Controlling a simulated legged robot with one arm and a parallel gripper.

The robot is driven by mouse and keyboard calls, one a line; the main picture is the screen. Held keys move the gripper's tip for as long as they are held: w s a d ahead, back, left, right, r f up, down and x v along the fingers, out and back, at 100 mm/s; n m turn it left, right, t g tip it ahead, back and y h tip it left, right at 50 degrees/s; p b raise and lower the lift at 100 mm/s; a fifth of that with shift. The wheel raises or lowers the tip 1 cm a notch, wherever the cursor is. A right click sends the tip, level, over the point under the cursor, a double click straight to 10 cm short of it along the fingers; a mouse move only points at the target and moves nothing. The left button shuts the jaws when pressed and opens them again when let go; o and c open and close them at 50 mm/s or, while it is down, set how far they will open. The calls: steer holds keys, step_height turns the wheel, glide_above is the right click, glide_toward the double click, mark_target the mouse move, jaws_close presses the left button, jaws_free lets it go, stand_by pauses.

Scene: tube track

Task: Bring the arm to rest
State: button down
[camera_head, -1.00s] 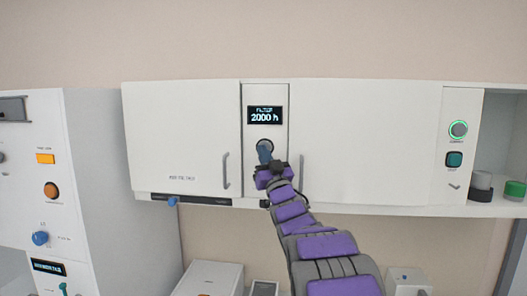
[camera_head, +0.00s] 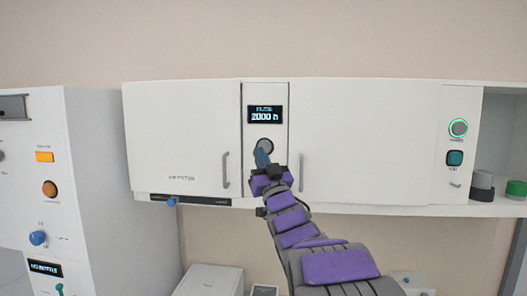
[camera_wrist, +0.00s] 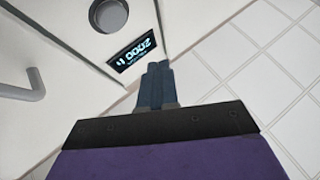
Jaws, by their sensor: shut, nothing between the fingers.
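My gripper (camera_head: 262,158) is at the end of my purple and grey arm, in front of the middle panel of the white wall cabinet. Its blue-grey fingers are shut with nothing between them; they also show together in the wrist view (camera_wrist: 156,68). In the head view the fingertips overlap the lower part of the round port (camera_head: 265,146) below the display. In the wrist view the port (camera_wrist: 110,14) lies apart from the fingers, at the upper left. The display (camera_head: 265,115) reads 2000 h.
White cabinet doors (camera_head: 365,140) with handles (camera_head: 225,170) flank the panel. A white machine (camera_head: 110,170) stands at the left. White boxes (camera_head: 210,280) stand below.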

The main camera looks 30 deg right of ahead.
steer(key=shift+w, duration=0.1)
steer(key=s+a+f+m+g+b, duration=0.1)
steer(key=s+a+f+g+b, duration=0.25)
steer(key=f, duration=0.85)
steer(key=s+a+f+m+g+h+b, duration=0.1)
steer(key=s+f+g+b, duration=0.35)
steer(key=f, duration=0.85)
steer(key=s+a+f+g+b, duration=0.2)
steer(key=s+a+f+g, duration=0.15)
steer(key=f+g, duration=0.6)
steer(key=s+a+f+g+b, duration=0.2)
steer(key=s+f, duration=0.5)
steer(key=s, duration=0.4)
steer(key=s+a+f+n+g+y+b, duration=0.1)
steer(key=s+a+f+g+b, duration=0.2)
steer(key=s+f, duration=0.5)
steer(key=s+a+f+n+g+y+b, duration=0.1)
steer(key=s+a+f+g, duration=0.3)
steer(key=s, duration=1.2)
step_height(320, 180, down, 4)
steer(key=shift+s+a+f+b, duration=0.15)
steer(key=shift+s+a+b, duration=0.2)
steer(key=shift+b, duration=0.55)
steer(key=shift+w+g, duration=0.15)
steer(key=shift+g, duration=0.1)
